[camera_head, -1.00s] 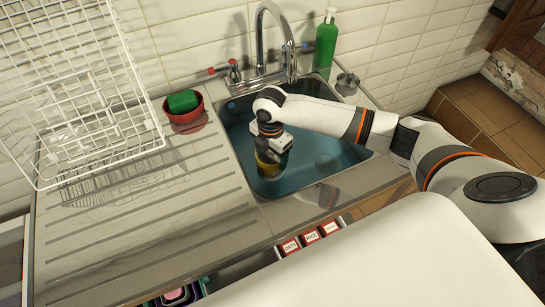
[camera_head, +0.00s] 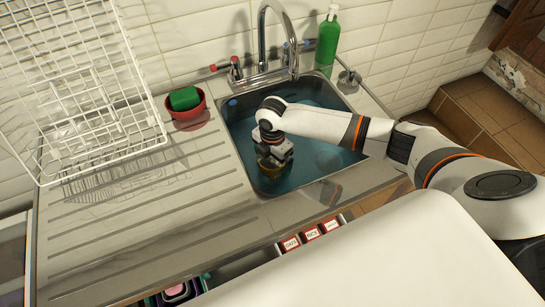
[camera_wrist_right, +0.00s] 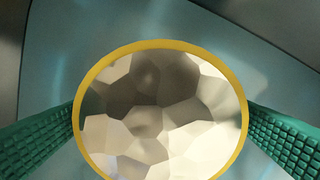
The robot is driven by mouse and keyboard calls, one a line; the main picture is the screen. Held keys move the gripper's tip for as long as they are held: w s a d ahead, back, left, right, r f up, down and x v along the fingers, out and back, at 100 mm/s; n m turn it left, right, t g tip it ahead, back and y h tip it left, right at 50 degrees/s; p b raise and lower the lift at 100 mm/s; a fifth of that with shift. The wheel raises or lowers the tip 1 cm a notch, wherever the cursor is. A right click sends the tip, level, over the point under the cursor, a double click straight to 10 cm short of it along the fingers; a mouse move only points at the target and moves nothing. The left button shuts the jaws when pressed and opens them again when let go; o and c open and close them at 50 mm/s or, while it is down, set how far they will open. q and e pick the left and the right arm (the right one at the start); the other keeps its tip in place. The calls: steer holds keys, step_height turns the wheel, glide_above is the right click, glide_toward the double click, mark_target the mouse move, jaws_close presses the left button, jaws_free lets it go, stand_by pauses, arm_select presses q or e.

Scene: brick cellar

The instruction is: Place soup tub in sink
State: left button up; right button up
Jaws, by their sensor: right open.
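The soup tub (camera_head: 268,178) is a small tub with a yellow rim, inside the steel sink (camera_head: 237,135), mostly hidden under my right gripper (camera_head: 272,164) in the head view. In the right wrist view the tub (camera_wrist_right: 160,110) shows from above, with a round yellow rim and a pale, patchy brown-grey top. My right gripper (camera_wrist_right: 162,130) is open, with one green ribbed finger on either side of the tub. I cannot tell whether the fingers touch it. My left gripper is not in view.
A tap (camera_head: 285,45) rises behind the sink, with a green bottle (camera_head: 327,42) to its right. A red bowl with a green sponge (camera_head: 185,105) and a white wire rack (camera_head: 85,100) stand to the left. The ridged drainboard (camera_head: 150,220) is largely clear.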

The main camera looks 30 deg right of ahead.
step_height(320, 180, up, 12)
steer(key=b, duration=0.1)
steer(key=shift+r, duration=0.2)
stand_by(0.6)
